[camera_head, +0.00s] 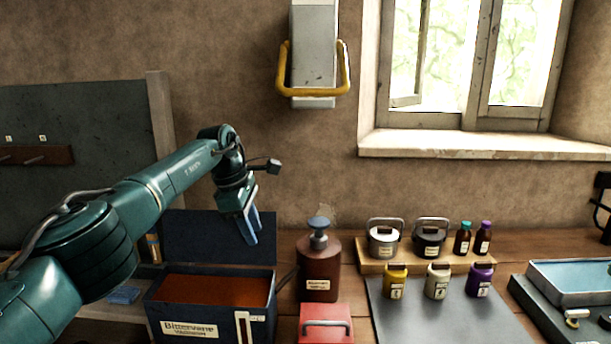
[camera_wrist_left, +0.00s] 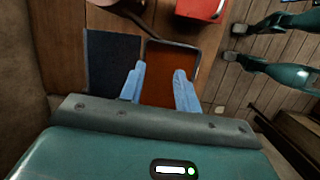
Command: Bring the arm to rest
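My left arm comes in from the left in the head view. Its gripper (camera_head: 247,230) hangs with its blue fingers pointing down, above and in front of the open lid of a dark blue box (camera_head: 210,322). In the left wrist view the two light blue fingers (camera_wrist_left: 160,72) are spread apart with nothing between them. The box's reddish-brown inside (camera_wrist_left: 157,62) shows beyond and between them. The fingers appear clear of the box.
A brown pump bottle (camera_head: 318,270) and a red box (camera_head: 326,324) stand right of the blue box. Several small pots and bottles stand around a grey mat (camera_head: 425,320). A blue-topped tray (camera_head: 575,280) lies far right. A yellow-handled box (camera_head: 313,50) hangs on the wall.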

